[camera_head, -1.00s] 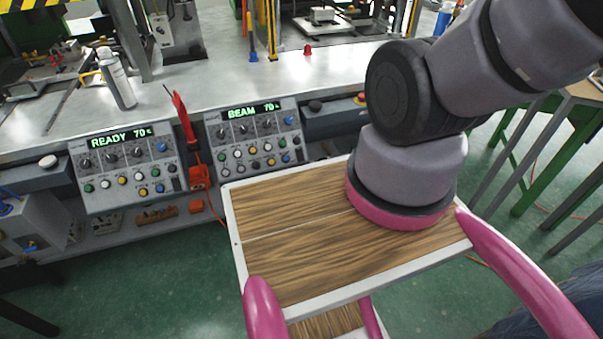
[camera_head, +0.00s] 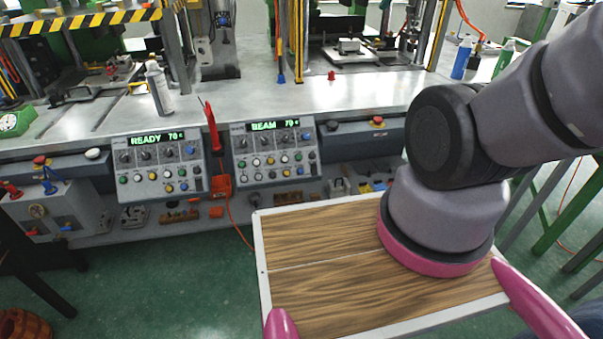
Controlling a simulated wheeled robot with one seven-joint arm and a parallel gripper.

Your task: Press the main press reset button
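Two grey control panels hang on the front of the metal bench. The left panel (camera_head: 160,166) has a green display reading "READY 70", and the right panel (camera_head: 273,152) reads "BEAM 70". Each has a row of black knobs and rows of small coloured buttons below. A red mushroom button (camera_head: 378,121) sits on the dark bar right of the panels, with a black button (camera_head: 332,125) beside it. Another red button (camera_head: 40,160) and a white button (camera_head: 92,153) sit on the left bar. I cannot read which button is the main press reset.
A red-handled tool (camera_head: 212,132) stands between the panels, with an orange cord. A spray can (camera_head: 159,88) stands on the metal bench (camera_head: 250,97). A green-legged table (camera_head: 560,210) stands at right.

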